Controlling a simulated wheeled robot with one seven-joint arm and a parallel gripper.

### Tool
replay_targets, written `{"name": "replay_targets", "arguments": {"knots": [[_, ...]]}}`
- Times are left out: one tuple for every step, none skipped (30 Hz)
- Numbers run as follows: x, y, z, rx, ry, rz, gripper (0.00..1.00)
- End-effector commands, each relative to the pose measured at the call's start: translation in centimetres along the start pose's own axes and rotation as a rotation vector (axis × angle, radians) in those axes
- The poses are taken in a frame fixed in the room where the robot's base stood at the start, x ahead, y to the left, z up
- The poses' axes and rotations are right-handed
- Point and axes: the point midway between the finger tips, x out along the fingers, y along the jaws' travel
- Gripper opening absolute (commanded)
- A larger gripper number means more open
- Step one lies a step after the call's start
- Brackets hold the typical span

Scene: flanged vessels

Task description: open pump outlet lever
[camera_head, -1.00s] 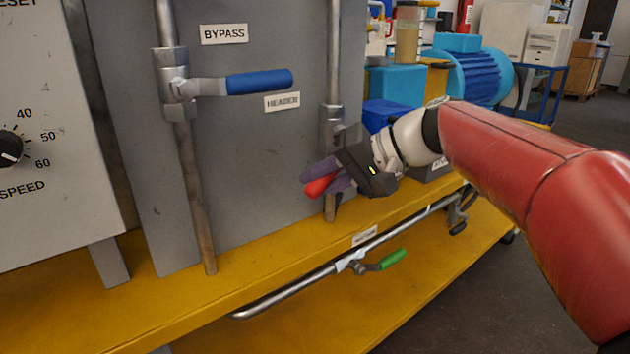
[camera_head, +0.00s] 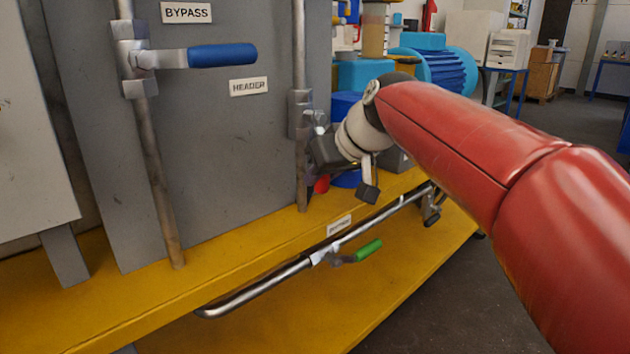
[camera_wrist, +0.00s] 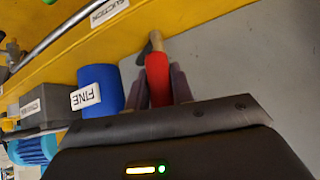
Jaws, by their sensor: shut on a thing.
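The red lever handle (camera_wrist: 157,78) lies between my gripper's two purple-grey fingers (camera_wrist: 160,88) in the wrist view, and the gripper is shut on it. In the head view only the handle's red tip (camera_head: 321,184) shows, just right of the vertical pipe (camera_head: 301,160), below the valve body (camera_head: 300,113). My gripper (camera_head: 326,168) is beside that pipe there. Its fingers and most of the lever are hidden. No label reading pump outlet is visible.
A blue lever (camera_head: 222,55) lies level on the left pipe, between the BYPASS (camera_head: 186,12) and HEADER (camera_head: 249,86) labels. A green lever (camera_head: 368,250) is on the low pipe under the yellow frame edge (camera_head: 240,243). A blue cylinder labelled FINE (camera_wrist: 100,88) stands close to the gripper.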

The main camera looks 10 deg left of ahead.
Motion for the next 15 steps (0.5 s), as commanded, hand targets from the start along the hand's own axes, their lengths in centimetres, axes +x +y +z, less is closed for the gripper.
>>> {"name": "replay_targets", "arguments": {"knots": [[0.18,0.21,0.17,-0.016,0.001,0.015,0.00],[0.19,0.33,0.14,-0.025,0.004,0.024,0.00],[0.19,0.47,0.10,-0.035,0.007,0.034,0.00],[0.19,0.58,0.08,-0.042,0.009,0.041,0.00],[0.19,0.66,0.07,-0.048,0.010,0.047,0.00],[0.19,0.74,0.05,-0.054,0.012,0.054,0.00],[0.19,0.80,0.03,-0.058,0.013,0.058,0.00],[0.19,0.86,0.01,-0.062,0.014,0.062,0.00],[0.18,0.93,-0.01,-0.067,0.015,0.067,0.00],[0.18,0.97,-0.02,-0.069,0.016,0.070,0.00],[0.18,1.00,-0.03,-0.071,0.017,0.072,0.00],[0.17,1.03,-0.05,-0.073,0.017,0.074,0.00],[0.17,1.05,-0.06,-0.074,0.018,0.075,0.00],[0.17,1.07,-0.06,-0.075,0.018,0.076,0.00],[0.16,1.08,-0.07,-0.076,0.018,0.077,0.00]]}}
